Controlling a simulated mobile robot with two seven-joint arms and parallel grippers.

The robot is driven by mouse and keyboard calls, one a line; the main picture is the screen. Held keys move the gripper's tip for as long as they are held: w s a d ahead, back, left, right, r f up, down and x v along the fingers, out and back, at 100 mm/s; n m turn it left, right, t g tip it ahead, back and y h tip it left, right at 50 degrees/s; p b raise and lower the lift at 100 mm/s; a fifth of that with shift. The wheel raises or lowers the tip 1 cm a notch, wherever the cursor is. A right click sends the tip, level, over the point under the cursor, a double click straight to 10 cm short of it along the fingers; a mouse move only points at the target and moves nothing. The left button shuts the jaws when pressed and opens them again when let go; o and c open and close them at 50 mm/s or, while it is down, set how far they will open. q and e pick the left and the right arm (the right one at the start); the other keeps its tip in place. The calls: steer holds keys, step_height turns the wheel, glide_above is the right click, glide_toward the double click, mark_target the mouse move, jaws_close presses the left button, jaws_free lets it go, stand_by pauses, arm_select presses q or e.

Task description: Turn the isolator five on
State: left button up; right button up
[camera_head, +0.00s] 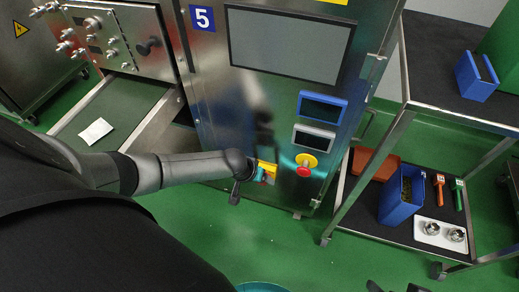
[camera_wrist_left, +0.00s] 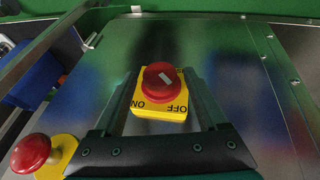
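The isolator is a red round knob (camera_wrist_left: 160,80) on a yellow plate (camera_wrist_left: 172,113) marked ON and OFF. In the left wrist view the knob's white mark slants from upper left to lower right, its lower end on the OFF side. My left gripper (camera_wrist_left: 161,88) is open, its fingers on either side of the isolator; I cannot tell whether they touch it. In the head view the yellow plate (camera_head: 268,168) shows low on the machine's front, partly hidden by my left gripper (camera_head: 256,175). The blue sign 5 (camera_head: 202,18) is above. My right gripper (camera_head: 396,287) shows only dark, spread tips at the bottom edge.
A red emergency button (camera_head: 304,170) on yellow sits right of the isolator, below two small displays. It also shows in the left wrist view (camera_wrist_left: 30,153). A metal cart (camera_head: 395,235) with blue bins stands at the right. Green floor (camera_head: 220,240) lies clear in front.

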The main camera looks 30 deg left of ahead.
arm_select(q)
jaws_close()
stand_by(0.4)
stand_by(1.2)
steer(key=shift+o, duration=0.7)
jaws_free()
steer(key=shift+r, duration=0.1)
steer(key=p+v, duration=1)
steer(key=v, duration=0.5)
steer(key=shift+s+p, duration=0.15)
steer(key=shift+p, duration=0.2)
arm_select(e)
steer(key=s+d+f, duration=0.1)
steer(key=s+f, duration=0.2)
steer(key=f, duration=0.3)
steer(key=s+d+f+g, duration=0.1)
steer(key=s+d+f, duration=0.1)
steer(key=f, duration=0.5)
steer(key=s+d+f+g, duration=0.1)
steer(key=s+f, duration=0.2)
steer(key=f, duration=0.3)
steer(key=shift+s+d+f+h, duration=0.3)
steer(key=shift+d+h, duration=0.05)
steer(key=shift+h, duration=0.05)
